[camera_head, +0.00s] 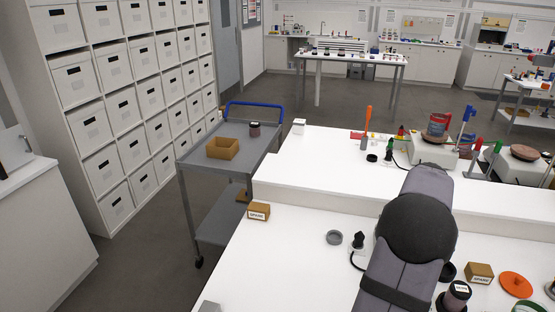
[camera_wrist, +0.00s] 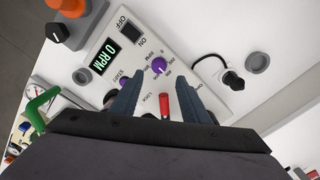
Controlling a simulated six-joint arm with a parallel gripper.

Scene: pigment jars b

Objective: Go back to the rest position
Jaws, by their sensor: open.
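In the wrist view my gripper (camera_wrist: 158,75) is open, with its two dark blue-grey fingers spread apart and nothing visible between their tips. The fingers point toward a white device panel (camera_wrist: 185,18) with a "0 RPM" display (camera_wrist: 109,54), an on/off switch (camera_wrist: 131,32), a purple knob (camera_wrist: 159,66) and a red handle or lever (camera_wrist: 164,106). The red part shows between the fingers, but I cannot tell how far it is from them. In the head view my arm crosses the right part of the white bench, and my gripper cannot be made out.
The white bench (camera_head: 330,150) has a raised back level holding devices (camera_head: 432,150), an orange-handled tool (camera_head: 367,125) and a green-handled part (camera_head: 476,152). Labelled blocks (camera_head: 259,212) and a grey ring (camera_head: 334,237) are on the lower level. A grey cart (camera_head: 215,170) with a tan box (camera_head: 222,148) stands left.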

